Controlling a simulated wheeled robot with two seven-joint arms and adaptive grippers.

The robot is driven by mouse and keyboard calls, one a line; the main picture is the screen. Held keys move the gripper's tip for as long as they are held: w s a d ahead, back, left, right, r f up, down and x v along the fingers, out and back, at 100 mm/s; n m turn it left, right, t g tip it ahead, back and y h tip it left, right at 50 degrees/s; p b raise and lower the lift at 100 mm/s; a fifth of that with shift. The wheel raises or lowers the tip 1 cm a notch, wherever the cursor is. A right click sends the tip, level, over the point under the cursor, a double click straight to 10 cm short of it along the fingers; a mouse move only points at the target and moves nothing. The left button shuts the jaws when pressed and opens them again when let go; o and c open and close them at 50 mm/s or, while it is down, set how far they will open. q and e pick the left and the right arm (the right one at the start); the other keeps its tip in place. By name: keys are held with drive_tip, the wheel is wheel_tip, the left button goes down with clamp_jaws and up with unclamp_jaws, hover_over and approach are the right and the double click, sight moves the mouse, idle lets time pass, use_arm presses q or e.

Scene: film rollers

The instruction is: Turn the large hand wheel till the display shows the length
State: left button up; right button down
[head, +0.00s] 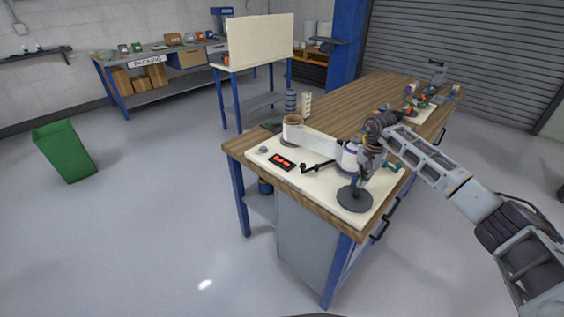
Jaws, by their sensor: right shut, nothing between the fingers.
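The large hand wheel (353,200) is a dark flat disc at the front right of a cream board (312,186) on the wooden workbench. My right gripper (361,181) reaches in from the right and points down at the wheel's upper side. It is shut and empty; I cannot tell whether it touches the wheel or its handle. The display (281,162) is a black panel with red-orange marks, too small to read. A pale film strip (321,146) runs between a brown-topped roller (293,130) and a purple-and-white roller (349,157), partly hidden by my gripper. My left gripper is out of view.
A black crank arm (317,167) lies between display and wheel. A small grey knob (263,150) is left of the display. Small coloured items (416,101) stand farther back on the bench. A green bin (64,150) stands on the open floor at left.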

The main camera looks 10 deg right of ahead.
drive_tip(key=shift+w+a+r, duration=0.1)
drive_tip(key=shift+w+a, duration=0.25)
drive_tip(key=shift+a, duration=0.2)
drive_tip(key=shift+w+a, duration=0.35)
drive_tip(key=shift+a, duration=0.2)
drive_tip(key=shift+w+a, duration=0.15)
drive_tip(key=shift+a, duration=1.35)
drive_tip(key=shift+s+a, duration=0.2)
drive_tip(key=shift+a, duration=0.2)
drive_tip(key=shift+w, duration=0.25)
